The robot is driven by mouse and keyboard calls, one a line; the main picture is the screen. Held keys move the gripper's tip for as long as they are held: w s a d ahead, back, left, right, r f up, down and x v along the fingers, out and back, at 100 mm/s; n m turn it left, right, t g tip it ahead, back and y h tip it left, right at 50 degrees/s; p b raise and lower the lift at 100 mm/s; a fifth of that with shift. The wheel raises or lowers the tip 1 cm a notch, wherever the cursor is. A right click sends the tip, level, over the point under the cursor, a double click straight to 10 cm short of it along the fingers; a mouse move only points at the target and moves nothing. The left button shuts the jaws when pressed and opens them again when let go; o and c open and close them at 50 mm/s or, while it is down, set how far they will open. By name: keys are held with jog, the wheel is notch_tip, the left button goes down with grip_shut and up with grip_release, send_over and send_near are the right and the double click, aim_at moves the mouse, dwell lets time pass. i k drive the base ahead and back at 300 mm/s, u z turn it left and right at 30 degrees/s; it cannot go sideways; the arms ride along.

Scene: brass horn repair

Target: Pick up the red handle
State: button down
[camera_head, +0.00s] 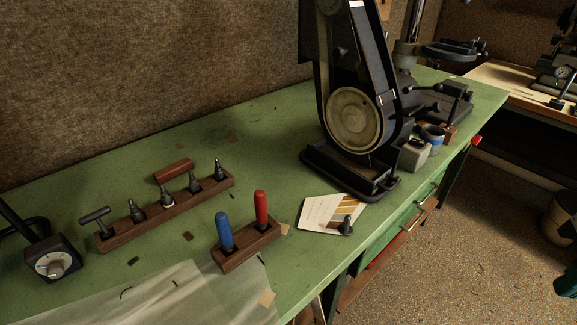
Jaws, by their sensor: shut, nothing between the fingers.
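The red handle (261,207) stands upright in a small dark wooden block (232,258) near the front edge of the green bench. A blue handle (224,232) stands in the same block, just to its left. The lower ends of both handles are hidden in the block. My gripper is not in view.
A long wooden rack (151,215) with several metal tools and a reddish-brown block (173,170) are behind. A belt grinder (355,120) stands to the right, with a card (322,212) in front. A dial box (52,262) is at left.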

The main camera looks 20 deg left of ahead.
aim_at(260, 197)
jog(key=u, duration=0.35)
jog(key=i, duration=0.15)
jog(key=u, duration=0.4)
